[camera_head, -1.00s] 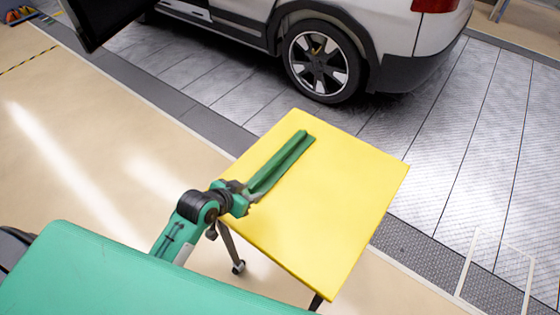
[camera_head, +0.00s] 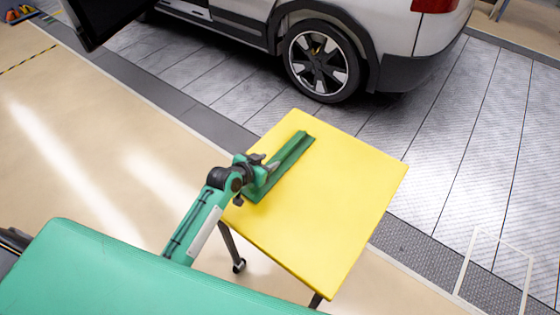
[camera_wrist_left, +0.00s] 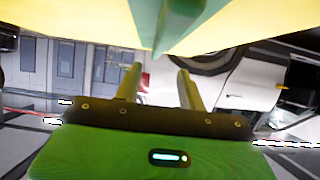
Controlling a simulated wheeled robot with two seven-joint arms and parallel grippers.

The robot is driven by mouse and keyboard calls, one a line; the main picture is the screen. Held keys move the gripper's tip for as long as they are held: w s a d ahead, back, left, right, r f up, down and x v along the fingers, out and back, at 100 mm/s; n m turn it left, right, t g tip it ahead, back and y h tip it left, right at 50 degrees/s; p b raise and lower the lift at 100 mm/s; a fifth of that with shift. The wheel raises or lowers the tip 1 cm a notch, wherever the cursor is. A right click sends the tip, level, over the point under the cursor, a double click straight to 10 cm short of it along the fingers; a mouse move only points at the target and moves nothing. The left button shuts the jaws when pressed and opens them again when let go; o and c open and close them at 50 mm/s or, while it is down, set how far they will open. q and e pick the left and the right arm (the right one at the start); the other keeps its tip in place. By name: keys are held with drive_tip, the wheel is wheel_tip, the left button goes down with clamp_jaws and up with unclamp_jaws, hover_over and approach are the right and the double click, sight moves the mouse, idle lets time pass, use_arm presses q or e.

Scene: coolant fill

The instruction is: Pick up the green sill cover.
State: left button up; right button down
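The green sill cover (camera_head: 288,157) is a long, narrow strip lying on the yellow table (camera_head: 330,235), running from its left edge toward its far corner. My left gripper (camera_head: 268,167) is over the near half of the cover and hides part of it. In the left wrist view the cover (camera_wrist_left: 176,18) runs along the top, beyond the two fingers. The fingers (camera_wrist_left: 160,84) stand apart with nothing between them, so the gripper is open. A gap seems to show between fingertips and cover. My right gripper is not in view.
A white car (camera_head: 405,40) with its rear wheel (camera_head: 322,62) stands behind the table on grey floor plates. The right and near parts of the tabletop are bare. Beige floor (camera_head: 90,150) lies open to the left.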

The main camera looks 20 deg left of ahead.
sight(279, 157)
use_arm(q)
drive_tip(key=shift+p+x, duration=0.65)
drive_tip(key=shift+x, duration=1.95)
drive_tip(key=shift+s+d+f, duration=0.1)
drive_tip(key=shift+s+f, duration=0.05)
clamp_jaws()
